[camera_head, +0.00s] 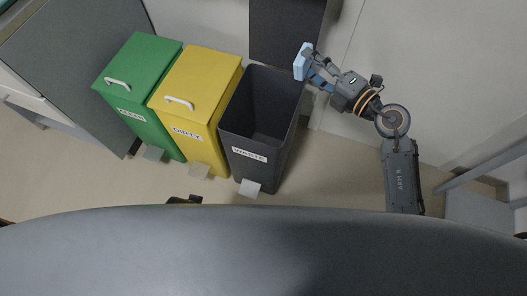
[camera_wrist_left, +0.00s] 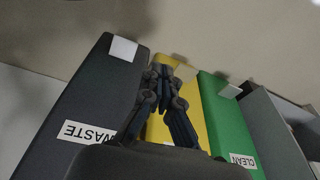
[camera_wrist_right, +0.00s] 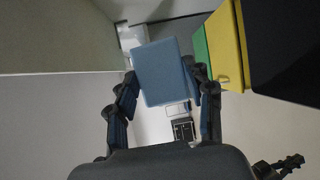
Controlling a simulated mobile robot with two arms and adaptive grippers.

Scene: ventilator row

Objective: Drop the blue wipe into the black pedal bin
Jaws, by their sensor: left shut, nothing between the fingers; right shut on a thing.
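The blue wipe (camera_head: 302,61) looks like a light blue block. My right gripper (camera_head: 314,69) is shut on it, and it shows between the fingers in the right wrist view (camera_wrist_right: 163,72). The black pedal bin (camera_head: 258,150), labelled WASTE, stands open; its dark inside is visible and empty-looking. In the head view the wipe is by the bin's far right corner; its height above the rim is unclear. In the right wrist view the bin (camera_wrist_right: 290,50) is right of the wipe, apart from it. My left gripper (camera_wrist_left: 165,75) is shut and empty, in front of the bins.
A yellow bin (camera_head: 198,95) labelled DIRTY and a green bin (camera_head: 140,75) labelled CLEAN stand closed, left of the black bin. A dark upright panel (camera_head: 287,30), apparently the raised lid, is behind the black bin. A grey cabinet (camera_head: 80,65) is at far left.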

